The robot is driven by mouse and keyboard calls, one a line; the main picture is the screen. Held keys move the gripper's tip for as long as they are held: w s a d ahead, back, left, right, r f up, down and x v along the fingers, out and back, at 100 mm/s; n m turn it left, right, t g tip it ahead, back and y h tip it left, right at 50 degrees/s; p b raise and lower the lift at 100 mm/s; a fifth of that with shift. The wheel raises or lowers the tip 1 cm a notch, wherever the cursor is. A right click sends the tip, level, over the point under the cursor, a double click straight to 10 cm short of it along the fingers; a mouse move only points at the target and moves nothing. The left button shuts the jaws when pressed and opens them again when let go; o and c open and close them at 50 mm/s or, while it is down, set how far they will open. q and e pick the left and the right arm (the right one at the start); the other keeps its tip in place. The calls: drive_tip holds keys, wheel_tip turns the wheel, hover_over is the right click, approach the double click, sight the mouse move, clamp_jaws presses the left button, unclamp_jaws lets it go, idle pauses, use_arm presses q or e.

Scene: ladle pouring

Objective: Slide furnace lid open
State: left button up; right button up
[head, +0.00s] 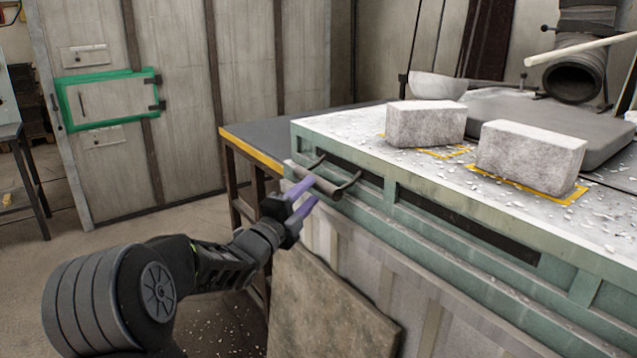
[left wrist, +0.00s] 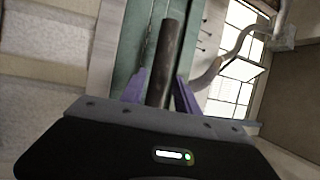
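The furnace (head: 430,215) has a teal metal frame and a pale, speckled top. A dark bar handle (head: 318,182) on two curved brackets sticks out from the teal front near its left corner. My left gripper (head: 308,190), with purple fingers, is at this handle. Its fingers look spread apart. In the left wrist view the handle's dark rod (left wrist: 170,50) runs between the two fingers (left wrist: 162,88); I cannot tell whether they touch it. I cannot tell where the lid's edges run. My right gripper is not in view.
Two pale bricks (head: 425,124) (head: 530,157) stand on the top within yellow markings. A ladle bowl (head: 437,86) and a grey slab (head: 545,118) lie behind them. A dark table (head: 290,128) adjoins at the back left. A stone slab (head: 330,305) leans against the front.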

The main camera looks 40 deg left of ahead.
sight(319, 184)
use_arm(q)
drive_tip(key=x, duration=0.5)
drive_tip(key=shift+p, duration=0.3)
clamp_jaws()
idle(1.1)
